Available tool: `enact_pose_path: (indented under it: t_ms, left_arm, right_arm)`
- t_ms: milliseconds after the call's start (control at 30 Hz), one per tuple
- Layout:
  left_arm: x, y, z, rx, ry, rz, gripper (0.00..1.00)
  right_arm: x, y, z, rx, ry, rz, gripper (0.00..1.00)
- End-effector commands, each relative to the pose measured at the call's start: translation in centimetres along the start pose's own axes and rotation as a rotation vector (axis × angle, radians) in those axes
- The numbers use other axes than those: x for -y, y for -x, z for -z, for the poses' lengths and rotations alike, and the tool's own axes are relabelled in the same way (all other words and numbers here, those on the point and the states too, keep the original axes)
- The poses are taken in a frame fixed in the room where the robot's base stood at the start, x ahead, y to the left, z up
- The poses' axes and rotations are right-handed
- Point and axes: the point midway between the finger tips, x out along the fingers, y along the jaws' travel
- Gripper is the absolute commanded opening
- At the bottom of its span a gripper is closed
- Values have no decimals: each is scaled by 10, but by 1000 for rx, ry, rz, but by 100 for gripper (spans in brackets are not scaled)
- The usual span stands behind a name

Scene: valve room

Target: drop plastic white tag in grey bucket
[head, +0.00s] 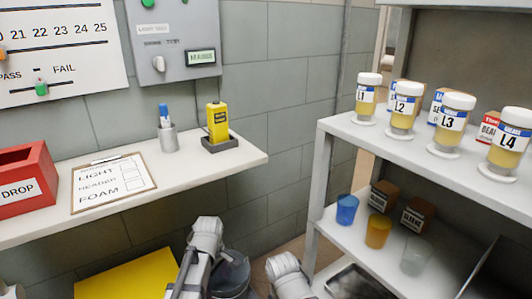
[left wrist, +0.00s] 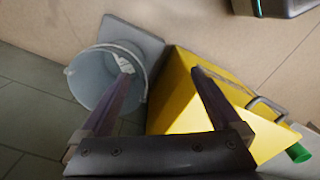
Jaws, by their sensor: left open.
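The grey bucket (left wrist: 82,75) stands on the floor below my left gripper, its wire handle lying along the rim. It also shows in the head view (head: 232,277), partly covered by my left arm. A small white piece, seemingly the plastic white tag (left wrist: 124,62), shows inside the bucket against its inner wall, just beyond one fingertip. My left gripper (left wrist: 161,73) is open with nothing between its fingers. One finger overlaps the bucket's opening in the left wrist view, the other the yellow box. My right arm shows in the head view, but its gripper does not.
A yellow box (head: 135,278) with a handle and green part stands beside the bucket. Above is a white shelf (head: 195,166) with a clipboard (head: 112,184), red drop box (head: 22,180) and yellow device (head: 218,123). A rack (head: 322,165) with jars and cups stands right.

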Motion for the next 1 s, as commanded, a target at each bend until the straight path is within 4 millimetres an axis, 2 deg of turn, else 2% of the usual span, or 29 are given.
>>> enact_pose_path:
  t_ms: [33, 1000]
  left_arm:
    - [3, 25, -6, -2, -36, 2, 99]
    - [55, 336, -104, -34, -1033, 76, 99]
  right_arm:
    - [-2, 25, -1, 0, 0, 0, 50]
    - [-33, 335, -18, 6, -1, 3, 50]
